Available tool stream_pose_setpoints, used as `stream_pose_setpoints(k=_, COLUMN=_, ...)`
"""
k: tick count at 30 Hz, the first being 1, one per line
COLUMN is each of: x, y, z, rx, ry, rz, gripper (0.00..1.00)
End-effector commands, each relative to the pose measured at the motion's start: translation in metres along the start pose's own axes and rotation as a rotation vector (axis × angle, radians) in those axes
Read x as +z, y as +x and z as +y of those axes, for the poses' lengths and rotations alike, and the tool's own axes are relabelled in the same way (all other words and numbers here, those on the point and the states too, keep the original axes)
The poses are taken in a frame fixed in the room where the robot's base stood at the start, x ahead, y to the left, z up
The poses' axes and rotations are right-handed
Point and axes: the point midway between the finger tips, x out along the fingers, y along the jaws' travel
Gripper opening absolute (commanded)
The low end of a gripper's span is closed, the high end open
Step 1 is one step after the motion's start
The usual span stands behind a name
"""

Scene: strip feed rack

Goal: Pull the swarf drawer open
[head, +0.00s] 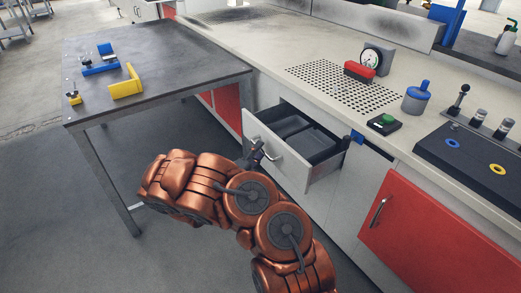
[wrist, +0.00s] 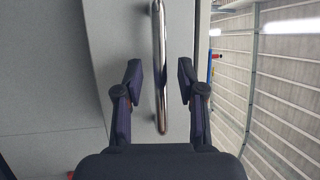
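The swarf drawer (head: 292,172) stands pulled out from the bench front in the head view. It has a pale front, and its dark inside with a divider shows from above. Its curved metal handle (head: 273,155) is on the front panel. In the wrist view the chrome handle (wrist: 161,38) runs upright in the middle. My gripper (wrist: 160,78) is open, with one finger on each side of the handle and a visible gap on both sides. In the head view my gripper (head: 254,154) is small and dark, right at the handle, and partly hidden by my arm.
A red cabinet door (head: 425,240) is right of the drawer. A grey table (head: 170,55) with blue and yellow fixtures stands at the left. The bench top (head: 270,50) holds a gauge (head: 371,60), a blue container (head: 416,97) and a green button box (head: 384,123). Floor left of my arm is clear.

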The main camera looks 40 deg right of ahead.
Motion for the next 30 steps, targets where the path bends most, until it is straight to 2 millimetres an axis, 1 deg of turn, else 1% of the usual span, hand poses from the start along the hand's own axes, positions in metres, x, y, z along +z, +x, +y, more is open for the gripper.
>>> stream_pose_setpoints(k=6, x=0.002, y=-0.031, z=0.0, rx=0.0, ry=0.0, rz=-0.005, gripper=0.39)
stream_pose_setpoints(k=18, x=0.001, y=-0.085, z=0.0, rx=0.0, ry=0.0, rz=-0.004, gripper=0.39)
stream_pose_setpoints(k=24, x=0.001, y=-0.101, z=0.0, rx=0.001, ry=0.001, rz=-0.002, gripper=0.39)
stream_pose_setpoints(k=30, x=0.0, y=-0.107, z=0.0, rx=0.0, ry=0.0, rz=0.0, gripper=0.39)
